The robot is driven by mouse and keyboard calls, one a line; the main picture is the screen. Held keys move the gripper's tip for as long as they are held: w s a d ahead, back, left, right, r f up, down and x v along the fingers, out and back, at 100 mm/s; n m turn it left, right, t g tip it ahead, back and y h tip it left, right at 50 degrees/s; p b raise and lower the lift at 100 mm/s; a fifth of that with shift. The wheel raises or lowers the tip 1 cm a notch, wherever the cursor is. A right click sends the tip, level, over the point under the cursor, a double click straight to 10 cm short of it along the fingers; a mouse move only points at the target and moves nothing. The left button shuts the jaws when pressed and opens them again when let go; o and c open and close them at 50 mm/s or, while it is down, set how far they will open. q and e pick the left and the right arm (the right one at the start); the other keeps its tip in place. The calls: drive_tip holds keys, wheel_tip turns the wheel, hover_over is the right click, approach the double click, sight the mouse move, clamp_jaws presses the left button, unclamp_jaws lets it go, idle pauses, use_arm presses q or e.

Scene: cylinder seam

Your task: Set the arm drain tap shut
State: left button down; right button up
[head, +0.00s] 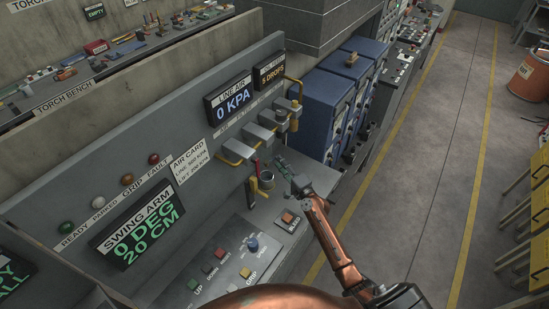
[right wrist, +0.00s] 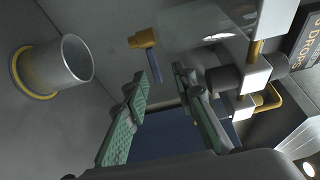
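My right gripper (head: 283,168) reaches in beside the panel's lower right end in the head view. In the right wrist view its two green-padded fingers (right wrist: 161,76) stand apart with nothing between them. Beyond the fingertips there is a small brass tap (right wrist: 146,38) with a dark blue lever, apart from them. I read no label on it, so I cannot tell if it is the arm drain tap. A grey cup with a yellow base ring (right wrist: 62,65) is left of the fingers; a cup (head: 267,181) also shows in the head view. My left gripper is not in view.
Grey blocks on yellow pipes (head: 236,150) line the panel under the LINE AIR display (head: 230,102), reading 0 KPA. A red-handled fitting (head: 256,166) is near the cup. A button console (head: 215,270) lies in front. Blue cabinets (head: 330,105) stand beyond; the right aisle is clear.

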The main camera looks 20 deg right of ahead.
drive_tip(key=w, duration=0.2)
drive_tip(key=w+f, duration=0.1)
drive_tip(key=w, duration=0.1)
drive_tip(key=shift+w+a, duration=0.2)
drive_tip(key=shift+r, duration=0.15)
drive_tip(key=shift+s+a+r, duration=0.1)
drive_tip(key=shift+s+r, duration=0.05)
drive_tip(key=shift+r, duration=0.05)
drive_tip(key=shift+w+f, duration=0.15)
drive_tip(key=shift+w, duration=0.05)
drive_tip(key=shift+c, duration=0.5)
drive_tip(key=shift+s, duration=0.1)
clamp_jaws()
